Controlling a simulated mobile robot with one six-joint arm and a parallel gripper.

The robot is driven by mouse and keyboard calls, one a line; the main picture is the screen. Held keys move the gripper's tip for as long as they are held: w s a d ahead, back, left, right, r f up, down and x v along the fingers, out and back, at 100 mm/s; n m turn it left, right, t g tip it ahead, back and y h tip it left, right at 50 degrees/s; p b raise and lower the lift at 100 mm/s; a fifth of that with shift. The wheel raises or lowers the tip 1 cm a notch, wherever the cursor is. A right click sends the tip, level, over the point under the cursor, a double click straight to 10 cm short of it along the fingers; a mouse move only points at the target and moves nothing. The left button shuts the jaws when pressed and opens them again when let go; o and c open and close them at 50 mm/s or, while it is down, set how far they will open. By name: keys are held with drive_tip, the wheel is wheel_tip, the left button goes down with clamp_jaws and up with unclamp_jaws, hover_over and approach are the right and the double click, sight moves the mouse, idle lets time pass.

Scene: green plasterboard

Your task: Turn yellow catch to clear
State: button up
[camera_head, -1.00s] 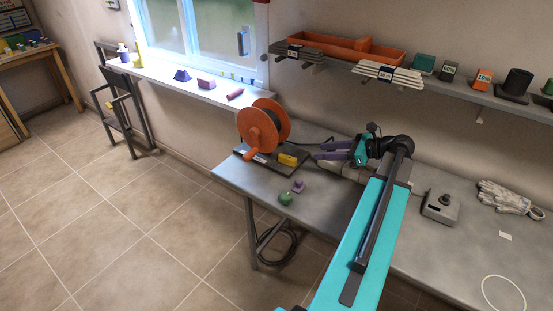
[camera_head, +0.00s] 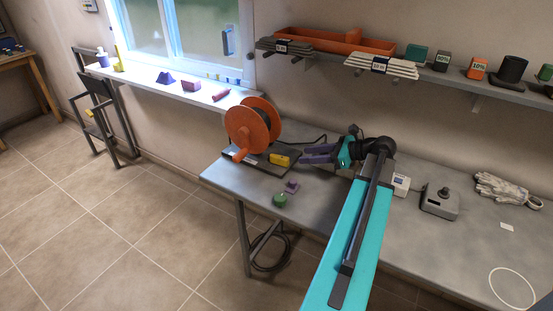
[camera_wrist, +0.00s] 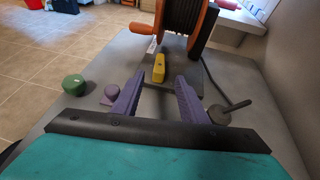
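The yellow catch (camera_head: 280,160) is a small block at the near right edge of the orange reel's (camera_head: 246,127) dark base (camera_head: 255,165). In the wrist view the catch (camera_wrist: 158,68) lies just beyond and between my fingertips, with its long side pointing towards me. My gripper (camera_head: 304,155) is open, with purple fingers to the right of the catch. In the wrist view my gripper (camera_wrist: 160,80) has empty space between its fingers. I cannot tell for certain whether a fingertip touches the catch; it looks apart.
A green knob (camera_head: 280,200) and a purple piece (camera_head: 292,186) stand on the grey bench (camera_head: 330,206) in front. A dark peg on a round foot (camera_wrist: 226,112) stands beside my right finger. A grey box with a knob (camera_head: 440,202) and gloves (camera_head: 505,188) lie further right.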

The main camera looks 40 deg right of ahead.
sight(282, 157)
drive_tip(key=p+x, duration=0.2)
drive_tip(key=x, duration=1.1)
drive_tip(key=shift+w+a+f, duration=0.15)
drive_tip(key=shift+w, duration=0.05)
clamp_jaws()
